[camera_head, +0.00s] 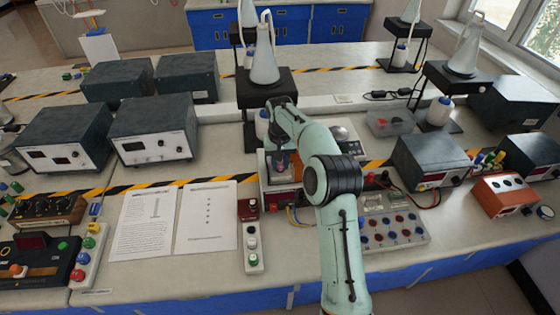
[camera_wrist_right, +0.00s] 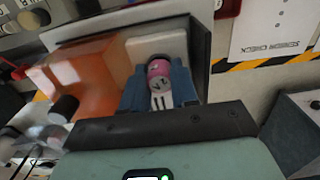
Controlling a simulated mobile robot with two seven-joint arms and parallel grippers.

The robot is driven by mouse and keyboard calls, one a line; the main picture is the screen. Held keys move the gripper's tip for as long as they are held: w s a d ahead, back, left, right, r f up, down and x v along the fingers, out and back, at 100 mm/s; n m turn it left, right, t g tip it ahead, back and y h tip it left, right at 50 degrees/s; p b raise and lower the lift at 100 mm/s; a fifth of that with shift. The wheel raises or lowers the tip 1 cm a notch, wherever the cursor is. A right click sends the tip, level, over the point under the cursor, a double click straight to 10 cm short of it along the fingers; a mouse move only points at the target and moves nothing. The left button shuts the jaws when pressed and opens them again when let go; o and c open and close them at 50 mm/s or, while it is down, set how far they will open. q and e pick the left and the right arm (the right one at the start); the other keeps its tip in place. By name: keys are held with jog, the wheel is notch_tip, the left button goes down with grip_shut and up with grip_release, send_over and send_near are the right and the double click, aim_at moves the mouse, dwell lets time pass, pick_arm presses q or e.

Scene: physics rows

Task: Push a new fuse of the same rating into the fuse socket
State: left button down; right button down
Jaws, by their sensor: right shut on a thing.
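My right gripper (camera_head: 281,163) reaches down to a small instrument (camera_head: 266,188) at the middle of the bench, partly behind my arm. In the right wrist view, its two blue fingers (camera_wrist_right: 158,92) are shut on a small pink cylinder with a grey end, which looks like the fuse (camera_wrist_right: 158,68). A pale block (camera_wrist_right: 150,45) on a grey panel lies just beyond the fuse. Whether the fuse touches it, and where the socket opening is, I cannot tell. An orange block (camera_wrist_right: 88,75) stands beside the left finger. My left gripper is not in view.
Two printed sheets (camera_head: 178,220) and a strip with coloured buttons (camera_head: 251,235) lie left of my arm. A board with red and blue sockets (camera_head: 393,230) lies right of it. A flask on a dark stand (camera_head: 265,88) rises behind. Meters and wires crowd the right side.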

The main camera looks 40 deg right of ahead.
jog(key=shift+f, duration=0.2)
jog(key=c, duration=0.6)
grip_release()
jog(key=shift+w+r, duration=0.1)
jog(key=shift+r, duration=0.8)
jog(key=shift+o, duration=0.8)
jog(key=shift+r, duration=0.25)
jog(key=shift+d+r, duration=0.1)
jog(key=shift+r, duration=2.1)
